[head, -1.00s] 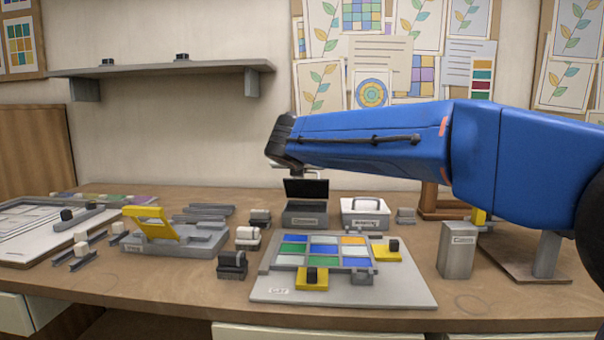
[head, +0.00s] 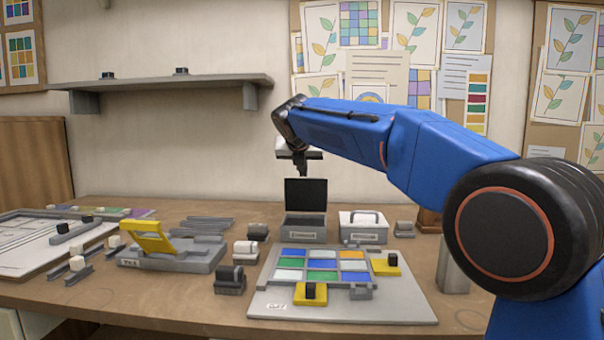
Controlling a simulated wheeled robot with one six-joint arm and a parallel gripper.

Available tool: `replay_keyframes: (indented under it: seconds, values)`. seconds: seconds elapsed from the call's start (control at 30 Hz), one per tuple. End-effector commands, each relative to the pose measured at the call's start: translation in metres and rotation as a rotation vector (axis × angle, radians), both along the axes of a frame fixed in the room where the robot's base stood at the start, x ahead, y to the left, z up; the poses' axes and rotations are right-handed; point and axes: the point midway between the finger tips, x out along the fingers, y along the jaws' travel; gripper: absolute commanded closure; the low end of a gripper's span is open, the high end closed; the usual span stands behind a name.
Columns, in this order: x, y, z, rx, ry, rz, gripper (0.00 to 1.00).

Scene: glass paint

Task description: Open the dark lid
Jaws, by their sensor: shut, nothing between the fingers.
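The dark lid (head: 306,195) stands raised, roughly upright, at the back of a grey box (head: 305,229) on the bench. The box's front opening faces me, with a small label on its front. My gripper (head: 303,172) hangs pointing down just above the lid's top edge, with a gap too small to judge. Its fingers are together and hold nothing.
A white-lidded box (head: 363,226) stands just right of the grey box. A glass panel board (head: 340,306) with yellow clamps lies in front. A grey fixture with a yellow lever (head: 152,241) is at left. A shelf (head: 160,82) hangs on the back wall.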

Motion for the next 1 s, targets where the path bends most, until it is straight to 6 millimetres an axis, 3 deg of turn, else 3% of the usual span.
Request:
replay_keyframes:
  seconds: [0.4,1.0]
  values:
    - [0.023,-0.001,-0.003,0.001,0.0,-0.001,1.0]
    - [0.025,-0.001,-0.003,0.0,-0.001,0.0,1.0]
